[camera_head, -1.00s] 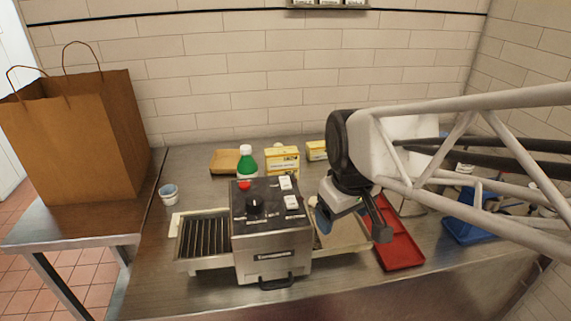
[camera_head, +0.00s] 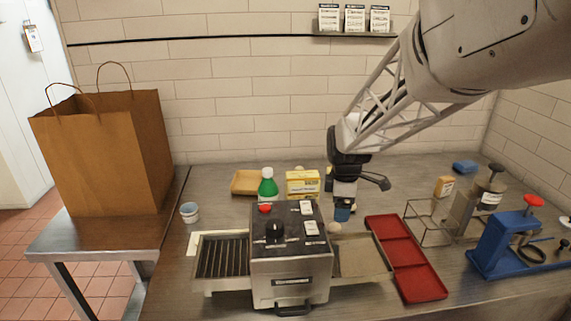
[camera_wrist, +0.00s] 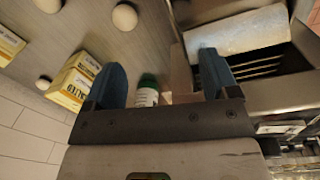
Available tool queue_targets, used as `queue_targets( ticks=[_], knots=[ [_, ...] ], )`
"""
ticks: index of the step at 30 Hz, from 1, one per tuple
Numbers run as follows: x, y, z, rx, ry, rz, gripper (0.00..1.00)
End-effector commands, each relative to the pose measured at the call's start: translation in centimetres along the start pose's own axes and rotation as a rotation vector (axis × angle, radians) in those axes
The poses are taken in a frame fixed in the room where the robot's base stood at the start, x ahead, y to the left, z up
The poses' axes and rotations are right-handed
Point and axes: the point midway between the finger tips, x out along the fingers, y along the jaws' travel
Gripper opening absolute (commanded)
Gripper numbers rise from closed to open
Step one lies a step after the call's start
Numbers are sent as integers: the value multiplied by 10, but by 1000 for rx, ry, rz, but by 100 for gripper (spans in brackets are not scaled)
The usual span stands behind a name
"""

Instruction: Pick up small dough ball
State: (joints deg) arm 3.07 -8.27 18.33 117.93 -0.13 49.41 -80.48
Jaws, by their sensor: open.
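A pale dough ball (camera_head: 334,228) sits on the counter just right of the machine's control box in the head view. The wrist view shows pale round balls on the counter at upper left, one large (camera_wrist: 124,16), one partly cut by the edge (camera_wrist: 47,4) and a smaller-looking one (camera_wrist: 43,83). Which of them matches the head view's ball I cannot tell. My gripper (camera_head: 343,212) hangs above the counter, behind and slightly right of that ball. In the wrist view its blue fingers (camera_wrist: 162,78) are open, with no ball between them.
The steel machine (camera_head: 290,265) stands at front centre. A red tray (camera_head: 405,258) lies right of it. A wire rack (camera_head: 428,222) and blue press (camera_head: 503,245) stand at right; a paper bag (camera_head: 105,150) at left.

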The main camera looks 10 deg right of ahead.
Motion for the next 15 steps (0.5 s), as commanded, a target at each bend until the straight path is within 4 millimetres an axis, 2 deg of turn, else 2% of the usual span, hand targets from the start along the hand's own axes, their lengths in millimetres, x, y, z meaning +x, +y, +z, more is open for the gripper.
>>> queue_targets(
  ticks=[1,6,10,15],
  knots=[
    [10,12,-1,-48,-1,-10,81],
    [36,42,-2,-207,-1,-30,81],
    [50,56,-3,-289,1,-40,81],
    [58,63,-3,-336,2,-45,81]
  ],
)
